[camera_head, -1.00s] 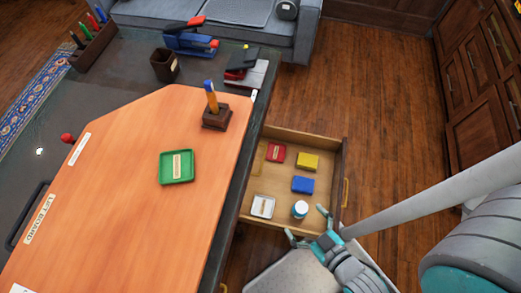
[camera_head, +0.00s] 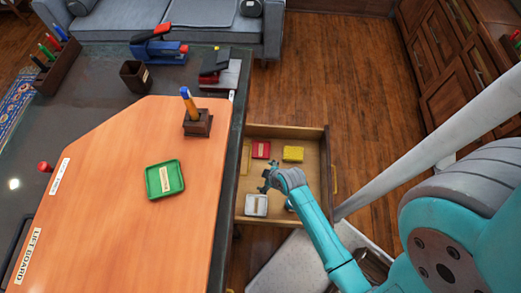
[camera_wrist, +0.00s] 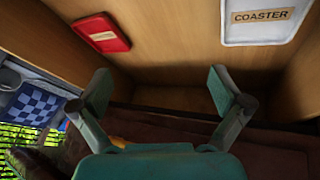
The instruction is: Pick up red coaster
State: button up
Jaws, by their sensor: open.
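The red coaster (camera_head: 261,149), a flat square piece with a pale label, lies in the open drawer (camera_head: 309,199), toward its far side. It also shows at the upper left of the wrist view (camera_wrist: 101,32). My gripper (camera_head: 268,180) is over the drawer, nearer me than the red coaster and apart from it. In the wrist view its two fingers (camera_wrist: 159,88) are spread wide with nothing between them. A white coaster (camera_head: 256,205), labelled COASTER, lies in the near left of the drawer and at the wrist view's upper right (camera_wrist: 262,20).
A yellow box (camera_head: 293,153) lies right of the red coaster. My arm hides the blue box and most of the jar. Bare floor (camera_head: 350,100) lies beyond the drawer.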

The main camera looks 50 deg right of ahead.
jog(key=w+d+f+n+g+y, duration=0.1)
jog(key=w+d+g, duration=0.1)
jog(key=w+d, duration=0.4)
jog(key=n+g+y, duration=0.1)
jog(key=n+y, duration=0.1)
send_near(261, 150)
jog(key=shift+x, duration=3.9)
jog(key=shift+w+r, duration=0.1)
jog(key=shift+w, duration=0.05)
jog(key=c, duration=0.9)
jog(key=shift+o, duration=0.2)
